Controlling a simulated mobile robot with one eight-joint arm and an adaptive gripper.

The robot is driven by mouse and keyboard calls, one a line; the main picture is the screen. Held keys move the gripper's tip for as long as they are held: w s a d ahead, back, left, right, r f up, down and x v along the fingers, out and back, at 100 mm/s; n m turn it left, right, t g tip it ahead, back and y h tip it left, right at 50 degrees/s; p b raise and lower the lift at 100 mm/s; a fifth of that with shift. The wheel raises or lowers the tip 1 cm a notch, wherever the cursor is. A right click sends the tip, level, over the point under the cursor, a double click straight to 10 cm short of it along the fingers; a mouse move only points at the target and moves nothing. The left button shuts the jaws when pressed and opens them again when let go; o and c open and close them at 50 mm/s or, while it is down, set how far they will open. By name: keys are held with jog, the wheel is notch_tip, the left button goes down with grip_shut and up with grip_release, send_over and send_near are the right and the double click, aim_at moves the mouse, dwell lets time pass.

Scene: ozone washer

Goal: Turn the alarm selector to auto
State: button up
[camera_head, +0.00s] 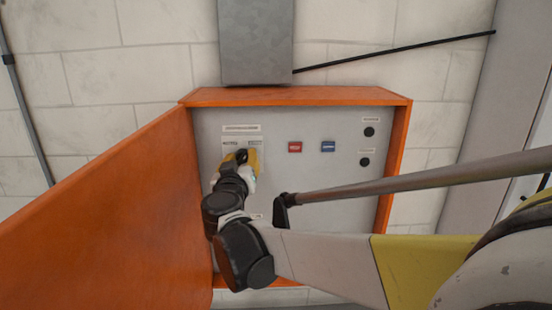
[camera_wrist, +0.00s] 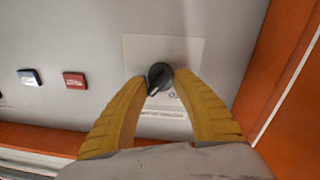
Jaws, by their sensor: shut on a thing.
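The alarm selector is a round black knob (camera_wrist: 159,77) on a pale label plate (camera_wrist: 135,48) of the grey panel. In the wrist view my gripper (camera_wrist: 160,80) has its two yellow fingers closed around the knob, one on each side. A pale mark on the knob points down and slightly left in that view. In the head view my gripper (camera_head: 241,160) reaches the upper left of the panel and covers most of the knob. The small label words are too blurred to read surely.
A red button (camera_head: 295,147) and a blue button (camera_head: 328,146) sit right of the knob, with two black round fittings (camera_head: 368,132) farther right. The orange cabinet door (camera_head: 110,210) stands open at left. A grey rod (camera_head: 410,180) crosses in front of the panel.

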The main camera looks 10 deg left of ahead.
jog(key=n+b, duration=0.1)
jog(key=n, duration=0.1)
jog(key=n+b, duration=0.1)
jog(key=n, duration=0.1)
jog(key=shift+s+f+b, duration=0.1)
jog(key=shift+f+b, duration=0.25)
jog(key=shift+f, duration=0.05)
jog(key=n+b, duration=0.1)
jog(key=n, duration=0.3)
grip_shut()
jog(key=n+b, duration=0.2)
jog(key=n, duration=0.4)
jog(key=shift+r+y, duration=0.1)
jog(key=shift+y, duration=0.2)
grip_release()
jog(key=shift+n+t+b, duration=0.3)
jog(key=shift+n+b, duration=0.05)
jog(key=shift+n, duration=0.75)
jog(key=shift+a+n+y, duration=0.2)
jog(key=shift+n+y, duration=0.1)
jog(key=shift+n, duration=0.6)
grip_shut()
